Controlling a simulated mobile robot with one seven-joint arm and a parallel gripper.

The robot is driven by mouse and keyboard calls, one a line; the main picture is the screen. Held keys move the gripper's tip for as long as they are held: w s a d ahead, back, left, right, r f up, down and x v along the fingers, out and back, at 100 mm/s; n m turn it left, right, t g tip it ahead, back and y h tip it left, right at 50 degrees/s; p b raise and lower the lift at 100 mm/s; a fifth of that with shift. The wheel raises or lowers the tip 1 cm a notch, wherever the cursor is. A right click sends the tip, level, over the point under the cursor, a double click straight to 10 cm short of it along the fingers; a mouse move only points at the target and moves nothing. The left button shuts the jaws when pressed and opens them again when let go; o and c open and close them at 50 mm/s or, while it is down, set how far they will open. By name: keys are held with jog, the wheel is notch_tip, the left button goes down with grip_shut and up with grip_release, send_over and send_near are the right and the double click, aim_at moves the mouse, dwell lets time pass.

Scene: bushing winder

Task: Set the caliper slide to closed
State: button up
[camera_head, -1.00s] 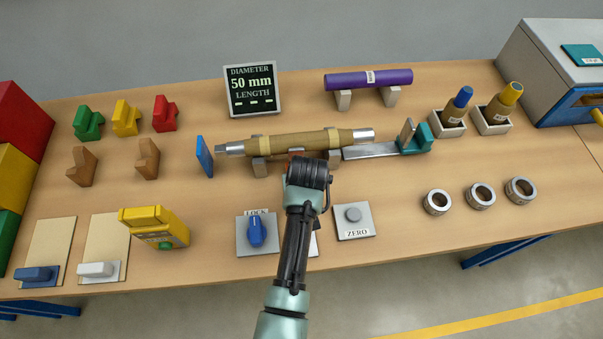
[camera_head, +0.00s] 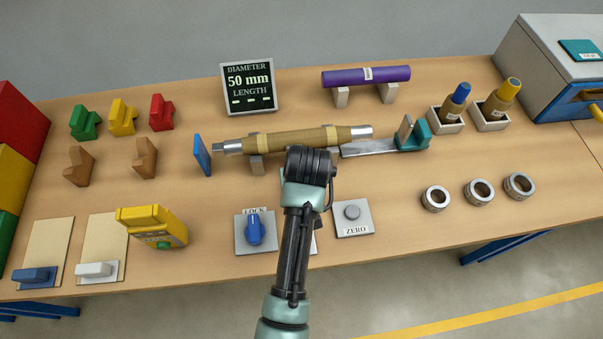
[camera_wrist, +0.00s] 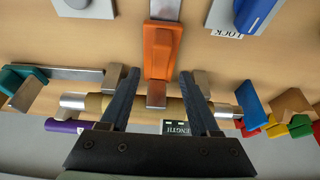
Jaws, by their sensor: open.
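An orange slide block (camera_wrist: 162,52) sits on a metal rail (camera_wrist: 165,9) in the wrist view, with a metal jaw (camera_wrist: 156,95) at its end beside the brown-wrapped bushing (camera_wrist: 145,104). I take this for the caliper slide. My gripper (camera_wrist: 158,76) is open, one finger on each side of the orange block in the picture; I cannot tell whether either touches it. In the head view my wrist hides the slide and my fingers. The bushing (camera_head: 285,141) lies across its supports, and the display (camera_head: 248,88) reads diameter 50 mm, length dashes.
A teal block (camera_head: 415,136) on a metal bar stands right of the bushing, a blue plate (camera_head: 202,155) at its left end. The LOCK knob (camera_head: 254,231) and ZERO button (camera_head: 352,212) flank my arm. Metal rings (camera_head: 478,193) lie to the right.

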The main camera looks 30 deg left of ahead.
jog(key=v, duration=0.7)
jog(key=shift+r+b, duration=0.3)
jog(key=shift+r, duration=0.05)
